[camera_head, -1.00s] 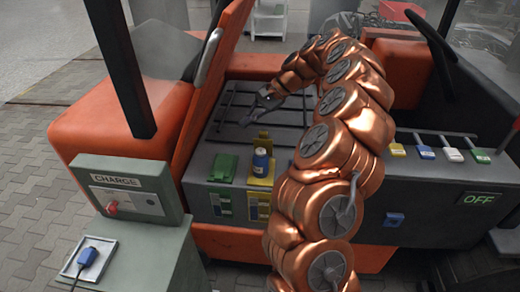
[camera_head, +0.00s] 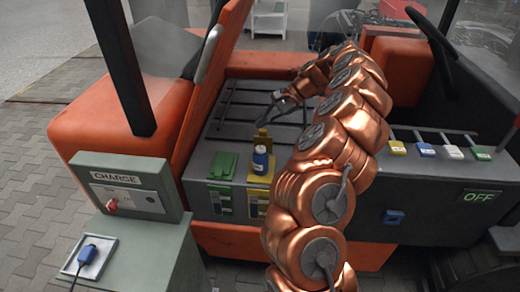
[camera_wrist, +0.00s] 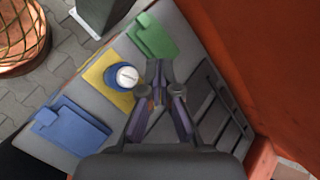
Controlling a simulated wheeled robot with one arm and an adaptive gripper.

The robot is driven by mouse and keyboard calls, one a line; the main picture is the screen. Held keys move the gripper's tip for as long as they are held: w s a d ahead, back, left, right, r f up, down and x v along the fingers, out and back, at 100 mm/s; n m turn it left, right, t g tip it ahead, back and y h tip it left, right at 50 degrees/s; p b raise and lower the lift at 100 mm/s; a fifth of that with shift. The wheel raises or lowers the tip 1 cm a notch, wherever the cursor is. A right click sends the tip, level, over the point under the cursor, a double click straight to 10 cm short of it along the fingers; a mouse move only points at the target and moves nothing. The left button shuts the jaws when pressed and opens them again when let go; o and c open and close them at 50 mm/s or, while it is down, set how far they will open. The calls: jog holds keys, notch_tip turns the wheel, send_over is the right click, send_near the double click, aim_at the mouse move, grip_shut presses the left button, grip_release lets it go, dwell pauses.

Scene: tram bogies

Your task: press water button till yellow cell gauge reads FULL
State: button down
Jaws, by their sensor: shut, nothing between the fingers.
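The yellow cell (camera_head: 258,181) sits in the grey battery bay, and it also shows in the wrist view (camera_wrist: 98,76). A blue bottle with a white top (camera_head: 261,160) stands upright on it; its round top shows in the wrist view (camera_wrist: 127,77). The yellow cell's gauge (camera_head: 258,205) is on the bay's front face; its reading is too small to make out. My gripper (camera_head: 268,118) is shut and empty, behind the bottle in the head view. In the wrist view my fingertips (camera_wrist: 160,78) are just right of the bottle, apparently apart from it.
A green cell (camera_head: 223,166) lies left of the yellow one. A blue cell (camera_wrist: 72,132) shows in the wrist view. A CHARGE box (camera_head: 125,188) stands at left. Coloured caps (camera_head: 426,151) and an OFF panel (camera_head: 480,197) are at right. The slatted bay floor (camera_head: 240,110) is clear.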

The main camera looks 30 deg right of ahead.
aim_at(257, 148)
jog(key=shift+f+b, duration=1.4)
jog(key=shift+f, duration=2.3)
jog(key=shift+f, duration=0.45)
jog(key=shift+f+b, duration=0.65)
jog(key=shift+f, duration=0.2)
jog(key=shift+r, duration=0.2)
jog(key=shift+r+p, duration=0.5)
jog(key=shift+r, duration=0.6)
jog(key=shift+r, duration=0.1)
jog(key=shift+r+p, duration=1)
jog(key=shift+r, duration=1.4)
